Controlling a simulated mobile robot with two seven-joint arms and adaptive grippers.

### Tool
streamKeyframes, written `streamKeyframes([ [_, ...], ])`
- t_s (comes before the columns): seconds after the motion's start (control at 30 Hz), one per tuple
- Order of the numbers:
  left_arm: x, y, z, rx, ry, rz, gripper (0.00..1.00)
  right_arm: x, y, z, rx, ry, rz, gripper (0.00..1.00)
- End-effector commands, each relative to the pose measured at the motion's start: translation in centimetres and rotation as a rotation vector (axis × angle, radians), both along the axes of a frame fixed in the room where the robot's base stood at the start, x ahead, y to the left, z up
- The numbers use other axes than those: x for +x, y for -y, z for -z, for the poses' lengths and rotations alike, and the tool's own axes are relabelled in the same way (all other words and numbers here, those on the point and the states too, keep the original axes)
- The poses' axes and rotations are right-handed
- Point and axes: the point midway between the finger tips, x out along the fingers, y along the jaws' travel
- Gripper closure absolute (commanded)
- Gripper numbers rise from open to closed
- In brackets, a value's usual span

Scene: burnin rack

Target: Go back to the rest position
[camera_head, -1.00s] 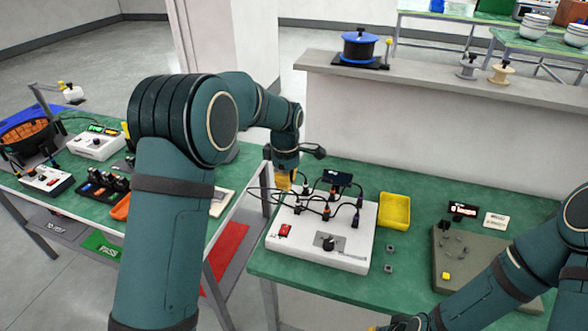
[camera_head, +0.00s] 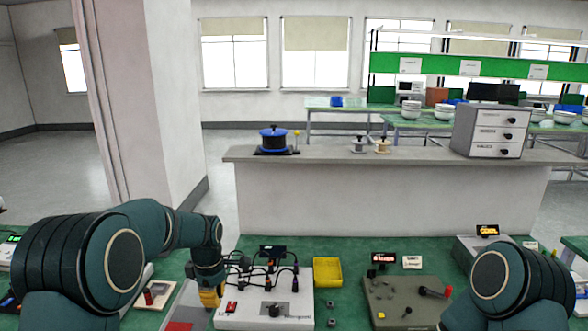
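My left arm comes in from the left, bent at the elbow. Its gripper (camera_head: 210,298) points down at the left edge of the white test unit (camera_head: 262,318). Its yellowish fingertips are small, and I cannot tell whether they are open or shut or touch the unit. The unit carries several wired sockets, a red switch (camera_head: 231,307) and a dark knob (camera_head: 274,310). My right arm shows at the lower right, bent downward; its gripper is not in view.
A grey ledge (camera_head: 330,154) behind holds a blue pot (camera_head: 273,139) and a drawer box (camera_head: 490,131).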

Motion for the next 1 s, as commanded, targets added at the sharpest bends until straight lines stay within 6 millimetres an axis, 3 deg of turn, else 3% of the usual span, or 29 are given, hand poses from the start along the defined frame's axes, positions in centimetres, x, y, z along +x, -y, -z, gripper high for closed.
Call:
streamKeyframes([
  [0.03,-1.0,0.2,2.6,-0.017,-0.012,0.068,1.0,0.0,0.0,0.0,0.0,0.0,0.0,1.0],
  [0.27,-5.1,2.2,10.7,-0.094,0.028,0.387,1.0,0.1,0.0,0.0,0.0,0.001,0.0,1.0],
  [0.37,-8.1,3.4,14.3,-0.13,0.059,0.552,1.0,0.0,0.0,0.0,0.0,0.001,0.0,1.0],
  [0.53,-15.3,6.1,19.7,-0.181,0.152,0.875,1.0,0.0,0.0,0.0,0.0,0.0,0.0,1.0],
  [0.7,-22.0,8.2,21.8,-0.184,0.259,1.15,1.0,0.0,0.0,0.0,0.0,0.0,0.0,1.0],
  [0.8,-24.6,9.0,22.0,-0.172,0.304,1.256,1.0,0.0,0.0,0.0,0.0,0.0,0.0,1.0],
  [1.0,-26.4,9.5,21.9,-0.155,0.34,1.341,1.0,0.0,0.0,0.0,0.0,0.0,0.0,1.0],
])
